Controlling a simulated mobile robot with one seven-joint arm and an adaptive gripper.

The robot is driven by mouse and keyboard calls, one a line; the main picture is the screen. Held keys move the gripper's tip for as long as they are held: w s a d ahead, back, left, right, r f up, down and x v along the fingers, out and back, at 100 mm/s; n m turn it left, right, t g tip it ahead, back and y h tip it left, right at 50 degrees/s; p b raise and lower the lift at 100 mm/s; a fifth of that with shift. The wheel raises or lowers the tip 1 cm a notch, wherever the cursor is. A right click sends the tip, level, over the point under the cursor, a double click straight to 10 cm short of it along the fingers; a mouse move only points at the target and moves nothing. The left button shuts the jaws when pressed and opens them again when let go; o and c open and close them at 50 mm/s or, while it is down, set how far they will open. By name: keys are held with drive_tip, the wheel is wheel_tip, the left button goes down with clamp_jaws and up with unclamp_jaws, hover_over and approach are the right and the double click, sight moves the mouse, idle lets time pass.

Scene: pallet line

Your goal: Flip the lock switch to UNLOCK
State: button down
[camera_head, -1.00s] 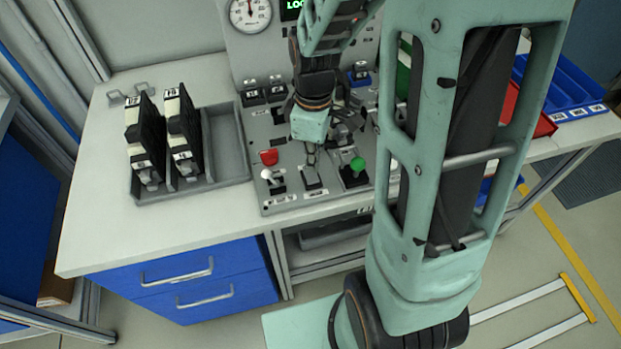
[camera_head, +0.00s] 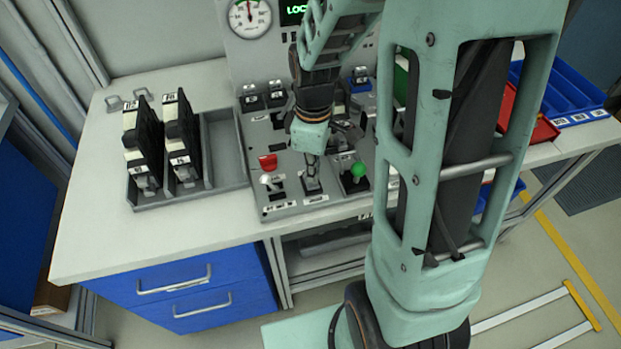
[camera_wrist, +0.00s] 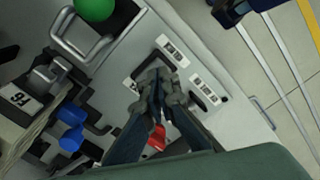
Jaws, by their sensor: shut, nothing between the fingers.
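The control panel (camera_head: 290,208) stands on the bench with several switches. Along its front edge are a red cap (camera_head: 268,161) with a white-tipped lever (camera_head: 266,179), a middle switch plate (camera_head: 313,198), and a green knob (camera_head: 358,168). The labels are too small to read, so I cannot tell which one is the lock switch. A green display (camera_head: 294,9) shows "LOC", cut off by my arm. My gripper (camera_head: 311,178) points down at the middle plate, shut and empty. In the wrist view its fingertips (camera_wrist: 160,78) cover the switch there; contact is unclear.
A grey tray (camera_head: 228,150) with black upright modules (camera_head: 182,135) stands left of the panel. Red and blue bins (camera_head: 565,95) are at right. My arm hides the panel's right side.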

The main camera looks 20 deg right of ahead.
drive_tip(key=shift+f+b, duration=0.9)
drive_tip(key=shift+f, duration=0.25)
idle(1.0)
wheel_tip(320, 180, up, 7)
drive_tip(key=p, duration=0.6)
drive_tip(key=shift+r, duration=0.1)
idle(0.6)
